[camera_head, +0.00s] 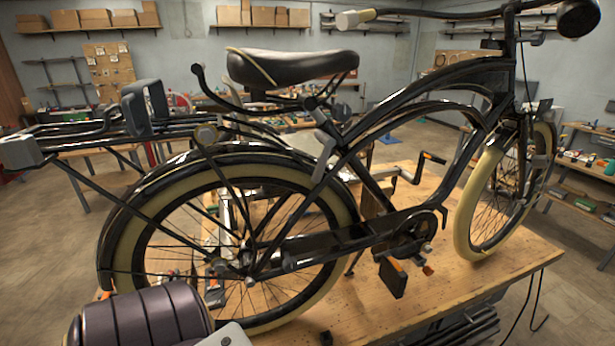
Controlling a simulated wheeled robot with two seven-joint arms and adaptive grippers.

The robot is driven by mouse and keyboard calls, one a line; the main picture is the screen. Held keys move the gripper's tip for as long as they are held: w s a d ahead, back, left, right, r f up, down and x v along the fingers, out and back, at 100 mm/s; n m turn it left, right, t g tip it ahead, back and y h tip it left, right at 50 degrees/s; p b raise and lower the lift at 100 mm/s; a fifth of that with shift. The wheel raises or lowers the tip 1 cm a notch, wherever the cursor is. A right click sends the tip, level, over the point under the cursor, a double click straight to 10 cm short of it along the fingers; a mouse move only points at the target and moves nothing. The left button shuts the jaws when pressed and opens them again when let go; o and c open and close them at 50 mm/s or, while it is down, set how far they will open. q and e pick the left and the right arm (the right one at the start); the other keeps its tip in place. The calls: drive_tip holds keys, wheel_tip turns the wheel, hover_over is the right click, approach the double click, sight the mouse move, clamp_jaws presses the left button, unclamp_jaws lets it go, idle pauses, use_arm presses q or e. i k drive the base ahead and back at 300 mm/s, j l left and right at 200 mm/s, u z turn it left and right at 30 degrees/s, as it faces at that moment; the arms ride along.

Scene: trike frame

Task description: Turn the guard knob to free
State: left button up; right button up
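A black cruiser bike frame (430,110) with cream tyres stands on a wooden workbench (450,285). A small grey-brown faceted knob (206,134) sits at the top of the black rear fender, below the seat and beside the rear rack. I cannot be sure that this is the guard knob, and its setting is too small to read. The dark chain guard (320,243) runs from the rear hub to the crank. A dark ribbed part, probably my own arm, fills the bottom left corner.
The rear rack (75,130) sticks out to the left, with a grey block at its end. A black pedal (392,279) hangs over the bench. The bench's front right is bare. Shelves and side tables with tools stand behind and to the right.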

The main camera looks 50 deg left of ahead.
sight(290, 263)
drive_tip(key=j+u, duration=0.15)
drive_tip(key=u, duration=0.25)
drive_tip(key=k+j+u, duration=0.1)
drive_tip(key=j+u, duration=0.15)
drive_tip(key=u, duration=0.2)
drive_tip(key=j+u, duration=0.15)
drive_tip(key=u, duration=0.25)
